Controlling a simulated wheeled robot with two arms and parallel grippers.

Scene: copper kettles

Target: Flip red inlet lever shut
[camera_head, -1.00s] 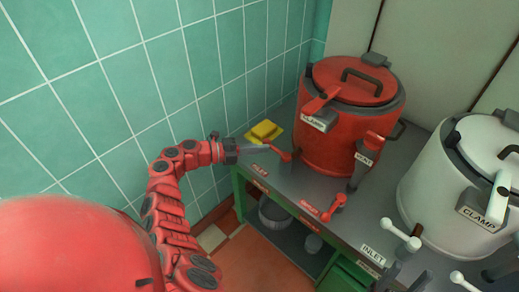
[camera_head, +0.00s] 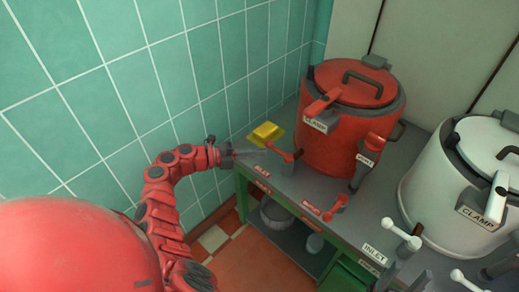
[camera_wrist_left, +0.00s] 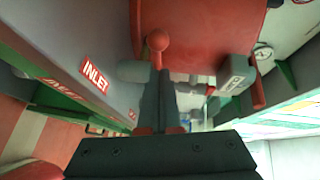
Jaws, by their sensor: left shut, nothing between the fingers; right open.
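The red inlet lever (camera_head: 279,151) is on a grey valve post at the bench's left end, in front of the red kettle (camera_head: 340,135). Its red ball end points left. My left gripper (camera_head: 258,151) is shut and empty, just left of the lever, its tips close to the ball. In the left wrist view, the shut fingers (camera_wrist_left: 160,100) point toward the red ball (camera_wrist_left: 158,41); I cannot tell whether they touch it. The red INLET label (camera_wrist_left: 95,75) is beside them. My right gripper is not in view.
A yellow sponge-like block (camera_head: 266,133) lies behind the lever near the tiled wall. Another red lever (camera_head: 335,205) stands to the right on the bench edge. A white kettle (camera_head: 455,185) with white levers stands further right.

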